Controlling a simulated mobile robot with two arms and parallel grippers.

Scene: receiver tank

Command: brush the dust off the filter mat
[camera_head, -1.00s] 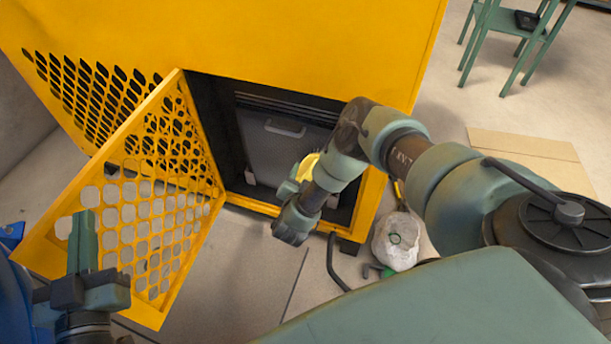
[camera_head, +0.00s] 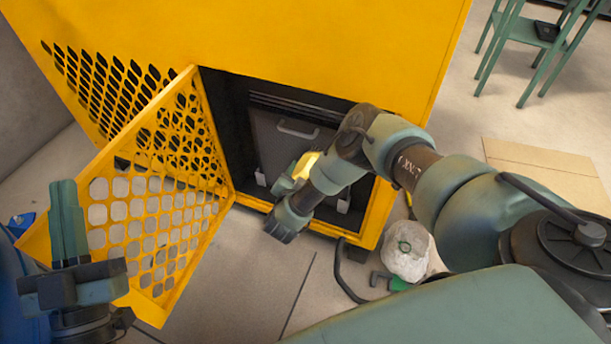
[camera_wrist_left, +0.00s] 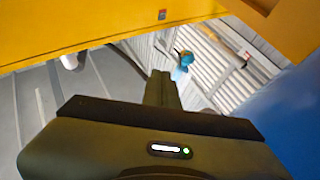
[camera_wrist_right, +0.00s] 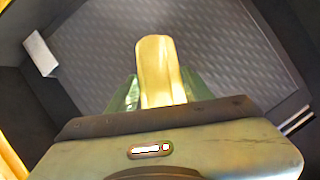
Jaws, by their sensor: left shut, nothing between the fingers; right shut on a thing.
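The filter mat (camera_head: 272,148) is a dark grey panel with a handle (camera_head: 297,130), standing inside the open yellow cabinet. The right wrist view shows its patterned grey face (camera_wrist_right: 225,55) close up. My right gripper (camera_head: 291,184) is at the cabinet opening in front of the mat, shut on a yellow brush (camera_head: 306,164). The brush (camera_wrist_right: 157,70) points at the mat; its far end hides the contact, so I cannot tell if it touches. My left gripper (camera_head: 64,188) is shut and empty, in front of the door at the left.
The perforated yellow door (camera_head: 165,215) stands open left of the opening. A whitish bag (camera_head: 407,252) and a green-ended dark hose (camera_head: 350,285) lie on the floor at right. Cardboard (camera_head: 550,170) and a green chair (camera_head: 530,40) are farther right.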

